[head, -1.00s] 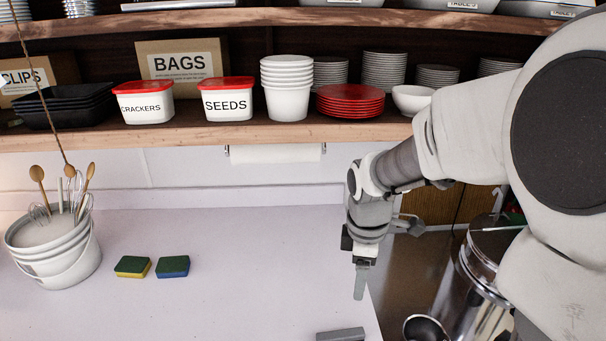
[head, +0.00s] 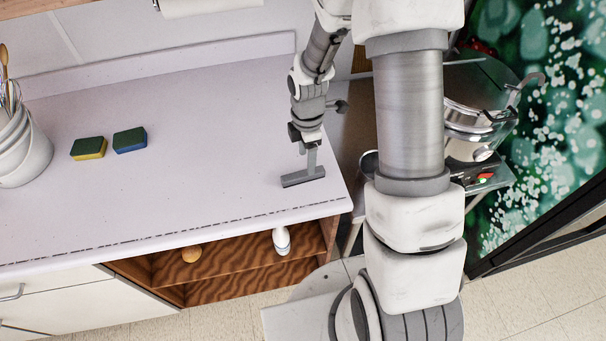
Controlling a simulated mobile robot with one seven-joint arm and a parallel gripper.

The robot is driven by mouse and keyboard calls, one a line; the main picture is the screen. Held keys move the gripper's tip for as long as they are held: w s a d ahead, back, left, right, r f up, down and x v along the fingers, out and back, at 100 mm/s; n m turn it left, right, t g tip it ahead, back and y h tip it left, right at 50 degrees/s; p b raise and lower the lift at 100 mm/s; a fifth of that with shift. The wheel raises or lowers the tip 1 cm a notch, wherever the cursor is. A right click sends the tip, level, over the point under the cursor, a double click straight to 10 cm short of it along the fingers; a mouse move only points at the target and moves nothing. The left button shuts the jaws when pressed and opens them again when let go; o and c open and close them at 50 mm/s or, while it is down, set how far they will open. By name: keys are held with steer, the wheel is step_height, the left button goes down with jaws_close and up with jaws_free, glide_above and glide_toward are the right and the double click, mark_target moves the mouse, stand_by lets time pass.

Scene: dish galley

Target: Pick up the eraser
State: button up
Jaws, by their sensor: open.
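The eraser (head: 294,180) is a grey, narrow block lying on the white counter near its right front corner. My gripper (head: 311,168) points down at the eraser, its fingertips at or just above the block's right half. The finger seen from this side overlaps the eraser in the picture. The jaws are open; I cannot tell whether they straddle the block or touch it.
Two sponges, one green and yellow (head: 88,149) and one green and blue (head: 130,140), lie left on the counter (head: 200,150). A white bucket of utensils (head: 22,150) stands at far left. A steel pot (head: 470,125) is beyond the counter's right edge. The counter's middle is clear.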

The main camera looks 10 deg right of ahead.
mark_target(305, 173)
steer(key=shift+a+f+p, duration=0.15)
steer(key=shift+f+p, duration=0.1)
steer(key=shift+f, duration=1.35)
steer(key=shift+a+f+p, duration=0.1)
steer(key=shift+f+p, duration=0.15)
steer(key=shift+f, duration=1.3)
jaws_close()
